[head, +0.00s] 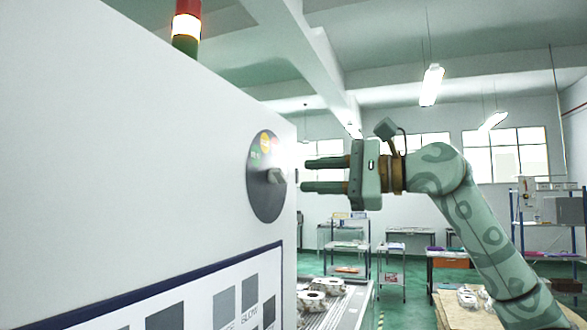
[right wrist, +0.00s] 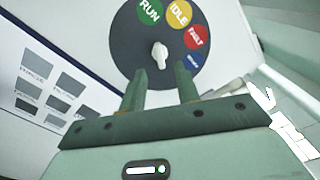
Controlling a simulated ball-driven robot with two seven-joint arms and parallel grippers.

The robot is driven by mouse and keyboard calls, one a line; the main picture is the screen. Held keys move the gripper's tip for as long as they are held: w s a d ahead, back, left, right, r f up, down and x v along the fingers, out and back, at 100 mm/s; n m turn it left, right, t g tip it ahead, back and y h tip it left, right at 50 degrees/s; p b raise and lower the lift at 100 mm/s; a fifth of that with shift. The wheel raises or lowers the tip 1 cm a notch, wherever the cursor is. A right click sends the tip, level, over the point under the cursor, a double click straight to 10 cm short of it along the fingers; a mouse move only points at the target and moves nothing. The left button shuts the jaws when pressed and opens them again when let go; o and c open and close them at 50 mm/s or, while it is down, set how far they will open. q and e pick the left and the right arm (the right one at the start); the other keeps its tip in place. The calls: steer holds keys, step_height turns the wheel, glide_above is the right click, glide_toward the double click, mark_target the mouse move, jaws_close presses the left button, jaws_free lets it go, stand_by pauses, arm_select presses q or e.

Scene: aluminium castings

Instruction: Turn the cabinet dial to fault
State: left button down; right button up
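The dial (head: 262,195) is a dark grey disc on the side of the white cabinet (head: 130,140). In the right wrist view the dial (right wrist: 130,35) carries a green RUN mark (right wrist: 150,10), a yellow IDLE mark (right wrist: 180,14), a red FAULT mark (right wrist: 196,37) and a blue mark too small to read. Its pale knob (right wrist: 159,56) stands roughly upright in that view, its narrow end towards the gap between RUN and IDLE. My right gripper (head: 305,175) is open and empty, fingers pointing at the knob (head: 276,176) with a small gap before it. My left gripper is not in view.
A lit signal lamp (head: 186,27) stands on top of the cabinet. A panel with grey squares (head: 200,305) is below the dial. White castings (head: 312,299) lie on a surface beside the cabinet. Shelves (head: 347,245) and benches stand far behind.

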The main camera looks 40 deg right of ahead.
mark_target(284, 176)
steer(key=x, duration=0.5)
steer(key=shift+p, duration=0.4)
steer(key=shift+s, duration=0.1)
steer(key=shift+s, duration=0.1)
jaws_close()
